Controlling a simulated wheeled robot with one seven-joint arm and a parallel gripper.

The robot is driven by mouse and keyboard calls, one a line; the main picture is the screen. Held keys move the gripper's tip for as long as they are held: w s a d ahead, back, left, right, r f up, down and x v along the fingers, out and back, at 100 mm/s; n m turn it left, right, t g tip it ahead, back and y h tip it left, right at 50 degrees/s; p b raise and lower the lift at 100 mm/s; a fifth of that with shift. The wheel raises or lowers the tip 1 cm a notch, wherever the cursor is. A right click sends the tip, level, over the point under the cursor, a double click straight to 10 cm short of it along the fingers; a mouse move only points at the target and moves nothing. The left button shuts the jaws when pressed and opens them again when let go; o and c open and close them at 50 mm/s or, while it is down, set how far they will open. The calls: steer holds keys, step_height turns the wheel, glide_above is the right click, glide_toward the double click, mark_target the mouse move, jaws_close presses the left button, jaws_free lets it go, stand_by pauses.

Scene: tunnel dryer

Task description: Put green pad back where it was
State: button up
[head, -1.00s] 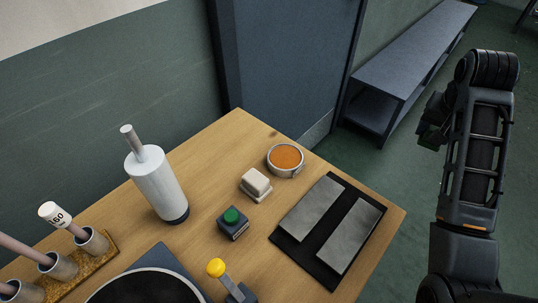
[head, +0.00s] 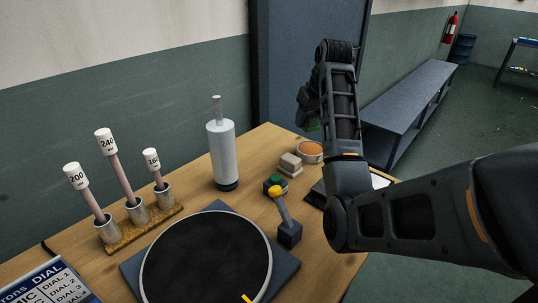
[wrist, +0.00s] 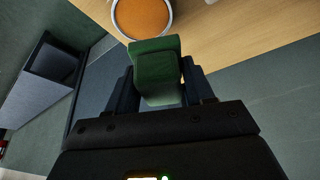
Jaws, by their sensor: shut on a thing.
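A green pad (wrist: 157,72) is between the fingers of my gripper (wrist: 160,88) in the wrist view, and the gripper is shut on it. In the head view my gripper (head: 309,112) is raised near the table's far right end, and only a dark green bit of the pad (head: 313,123) shows. The wrist view has the orange-filled round dish (wrist: 141,14) just beyond the pad. The same dish (head: 310,150) shows on the table in the head view, partly behind my arm. A dark mat (head: 317,197) is mostly hidden by my arm.
A grey bench (head: 405,100) stands behind.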

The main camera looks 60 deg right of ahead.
steer(key=shift+w+d, duration=0.15)
steer(key=shift+d, duration=0.2)
steer(key=p, duration=0.1)
glide_above(272, 145)
steer(key=s, duration=0.1)
steer(key=f, duration=0.6)
steer(key=shift+a+f, duration=0.2)
steer(key=shift+f, duration=0.15)
steer(key=shift+f+p, duration=0.3)
steer(key=shift+f, duration=1.65)
steer(key=shift+s+f, duration=0.1)
steer(key=o, duration=1)
steer(key=v, duration=1.2)
steer(key=shift+s, duration=0.1)
